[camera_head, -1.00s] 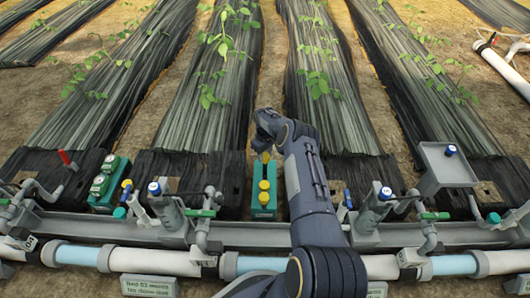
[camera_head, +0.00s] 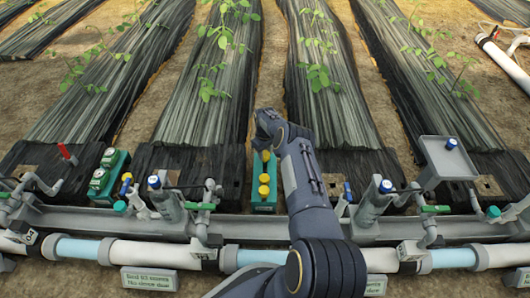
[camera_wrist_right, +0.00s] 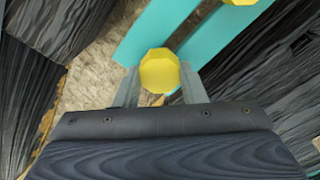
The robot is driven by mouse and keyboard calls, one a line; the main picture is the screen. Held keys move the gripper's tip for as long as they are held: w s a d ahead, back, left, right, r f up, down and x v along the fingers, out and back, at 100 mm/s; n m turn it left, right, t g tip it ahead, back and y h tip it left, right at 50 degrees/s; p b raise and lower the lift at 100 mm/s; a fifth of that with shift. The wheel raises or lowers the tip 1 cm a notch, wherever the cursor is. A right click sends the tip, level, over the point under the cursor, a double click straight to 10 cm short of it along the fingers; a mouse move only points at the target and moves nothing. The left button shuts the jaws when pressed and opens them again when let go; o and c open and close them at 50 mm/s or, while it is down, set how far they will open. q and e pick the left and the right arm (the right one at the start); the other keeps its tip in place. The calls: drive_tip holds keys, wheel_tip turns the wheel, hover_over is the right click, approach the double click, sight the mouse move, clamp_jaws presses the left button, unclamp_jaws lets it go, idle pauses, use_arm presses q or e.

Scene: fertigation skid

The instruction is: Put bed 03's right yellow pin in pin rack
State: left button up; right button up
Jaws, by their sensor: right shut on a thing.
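A yellow pin (camera_wrist_right: 159,70) is between the closed fingers of my right gripper (camera_wrist_right: 158,88). In the head view that gripper is mostly hidden by its own wrist, and a bit of yellow shows below it, at the back of a teal block (camera_head: 264,207). I take this block for the pin rack. Two other yellow pins (camera_head: 264,184) stand on its front part. The block shows as teal strips (camera_wrist_right: 165,25) beyond the held pin, with another yellow pin (camera_wrist_right: 240,2) at the top edge. I cannot tell whether the held pin touches the block. My left gripper is out of view.
A green box (camera_head: 108,178) and a red handle (camera_head: 67,154) stand at left. Blue-capped valves (camera_head: 154,182) line the grey channel (camera_head: 270,228). A sign that seems to read Bed 03 (camera_head: 149,278) is in front. A grey tray (camera_head: 448,158) stands at right.

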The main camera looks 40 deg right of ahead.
drive_tip(key=shift+f, duration=0.1)
drive_tip(key=shift+f, duration=0.75)
drive_tip(key=o, duration=1)
drive_tip(key=shift+r+p, duration=1.05)
drive_tip(key=shift+r, duration=0.45)
drive_tip(key=shift+r+p, duration=1.4)
drive_tip(key=shift+r, duration=1.1)
